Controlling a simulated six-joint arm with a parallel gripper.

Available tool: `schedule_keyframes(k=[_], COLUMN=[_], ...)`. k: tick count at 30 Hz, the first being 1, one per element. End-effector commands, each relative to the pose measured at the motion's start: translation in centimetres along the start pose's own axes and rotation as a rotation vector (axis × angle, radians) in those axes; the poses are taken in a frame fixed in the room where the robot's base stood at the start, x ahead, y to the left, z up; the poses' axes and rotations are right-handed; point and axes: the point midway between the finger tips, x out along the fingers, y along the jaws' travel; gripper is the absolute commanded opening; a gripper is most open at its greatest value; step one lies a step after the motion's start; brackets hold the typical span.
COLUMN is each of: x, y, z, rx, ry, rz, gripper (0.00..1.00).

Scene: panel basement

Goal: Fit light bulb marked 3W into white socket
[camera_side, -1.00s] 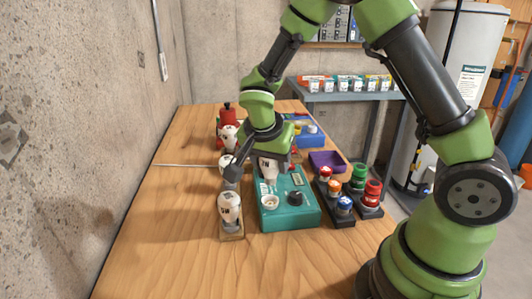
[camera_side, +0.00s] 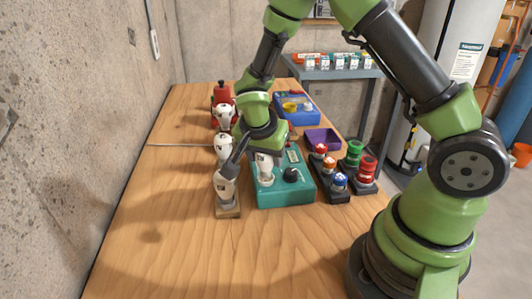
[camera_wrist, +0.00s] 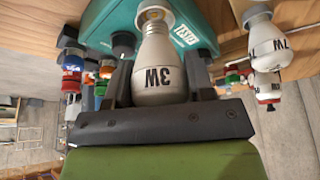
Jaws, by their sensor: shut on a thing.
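The light bulb marked 3W (camera_wrist: 158,72) is white, and its lettering is upside down in the wrist view. My gripper (camera_wrist: 160,88) is shut on it, a dark finger on each side of the glass. In the side view, my gripper (camera_side: 258,158) holds the bulb (camera_side: 265,161) upright, base down, over the white socket (camera_side: 266,180) on the teal box (camera_side: 288,194). The socket rim also shows in the wrist view (camera_wrist: 152,13) at the bulb's base. The bulb's base meets the socket; I cannot tell how deep it sits.
Other white bulbs stand on the left: one on a wooden block (camera_side: 228,211), others behind it (camera_side: 222,148). A black knob (camera_side: 291,175) is right of the socket. Coloured-cap holders (camera_side: 334,178), a purple tray (camera_side: 322,139) and a blue bin (camera_side: 297,108) lie beyond. The front table is clear.

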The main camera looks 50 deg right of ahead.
Motion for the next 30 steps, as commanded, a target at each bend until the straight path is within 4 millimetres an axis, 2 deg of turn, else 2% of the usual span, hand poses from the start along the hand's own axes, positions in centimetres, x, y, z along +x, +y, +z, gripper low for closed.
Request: schedule_keyframes(k=[30], x=[0.50], y=[-0.01], z=[0.15], rx=[0.000], ry=[0.001], rz=[0.001], gripper=[0.25])
